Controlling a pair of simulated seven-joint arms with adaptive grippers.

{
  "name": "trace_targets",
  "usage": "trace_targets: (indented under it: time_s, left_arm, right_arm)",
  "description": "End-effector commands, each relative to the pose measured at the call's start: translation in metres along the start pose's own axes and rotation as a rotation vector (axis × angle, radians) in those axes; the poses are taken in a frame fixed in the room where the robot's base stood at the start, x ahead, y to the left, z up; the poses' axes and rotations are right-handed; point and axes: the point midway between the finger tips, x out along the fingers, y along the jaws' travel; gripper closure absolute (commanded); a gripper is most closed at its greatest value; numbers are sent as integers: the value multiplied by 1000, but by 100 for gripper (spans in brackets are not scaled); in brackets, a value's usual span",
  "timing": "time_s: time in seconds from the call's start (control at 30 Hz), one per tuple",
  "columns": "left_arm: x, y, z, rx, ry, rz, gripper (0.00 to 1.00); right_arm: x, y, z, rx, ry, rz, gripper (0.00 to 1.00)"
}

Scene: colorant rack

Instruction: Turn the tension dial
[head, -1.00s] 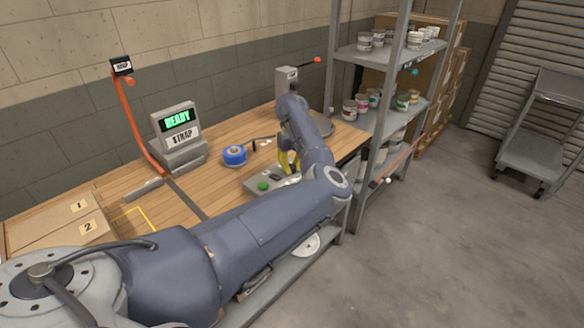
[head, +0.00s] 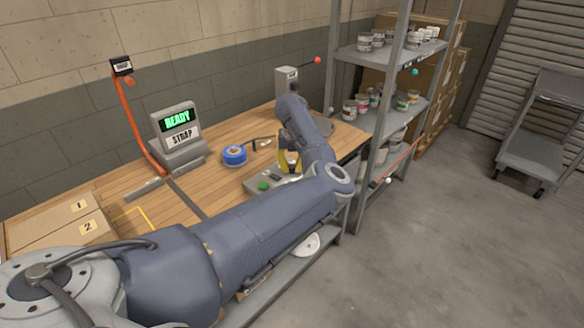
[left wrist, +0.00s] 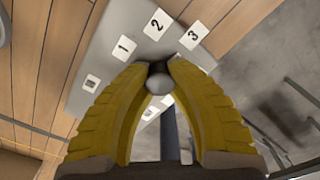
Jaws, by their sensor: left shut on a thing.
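The tension dial (left wrist: 160,84) is a small grey round knob with a dark part behind it, on a grey panel (left wrist: 112,40). White plates numbered 1 (left wrist: 124,47), 2 (left wrist: 157,24) and 3 (left wrist: 194,35) fan around it. Another plate (left wrist: 91,83) at the left is hard to read. My left gripper (left wrist: 158,70) has its yellow fingers shut on the dial and hides part of it. In the head view, the left gripper (head: 288,160) is over the panel (head: 254,182), and my arm hides the dial. My right gripper is out of view.
A green button (head: 263,186) is on the panel's near end. A blue strap roll (head: 235,155) and a screen reading READY (head: 177,120) stand on the wooden bench. A shelf rack with paint cans (head: 363,104) stands to the right. Cartons (head: 62,225) lie at the left.

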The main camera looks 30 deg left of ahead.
Motion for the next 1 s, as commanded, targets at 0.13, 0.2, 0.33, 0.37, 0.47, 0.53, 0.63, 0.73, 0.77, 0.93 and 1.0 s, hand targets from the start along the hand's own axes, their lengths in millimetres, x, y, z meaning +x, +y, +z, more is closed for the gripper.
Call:
trace_targets:
  time_s: [0.13, 0.2, 0.33, 0.37, 0.47, 0.53, 0.63, 0.73, 0.77, 0.93, 1.0]
  left_arm:
    - [0, 0, 0, 2, 0, 0, 100]
    - [0, 0, 0, 2, 0, 0, 100]
    - [0, 0, 0, 2, 0, 0, 77]
    - [0, 0, 0, 2, 0, 0, 73]
    - [0, 0, 0, 1, 0, 0, 61]
    - [0, 0, 0, 1, 0, 0, 53]
    - [0, 0, 0, 1, 0, 0, 48]
    - [0, 0, 0, 1, 0, 0, 48]
    - [0, 0, 0, 1, 0, 0, 48]
    - [-5, 0, 0, 1, -1, -1, 48]
    - [-12, -1, 1, 1, -3, -1, 48]
  right_arm:
    - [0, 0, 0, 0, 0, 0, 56]
    - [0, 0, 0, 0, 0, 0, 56]
    - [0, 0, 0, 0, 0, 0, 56]
    - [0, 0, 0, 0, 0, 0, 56]
    - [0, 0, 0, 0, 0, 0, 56]
    - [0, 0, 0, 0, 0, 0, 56]
    - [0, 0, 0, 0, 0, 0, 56]
    - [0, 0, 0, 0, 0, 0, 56]
    - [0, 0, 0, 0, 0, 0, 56]
    - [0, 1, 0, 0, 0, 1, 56]
    - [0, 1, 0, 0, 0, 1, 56]
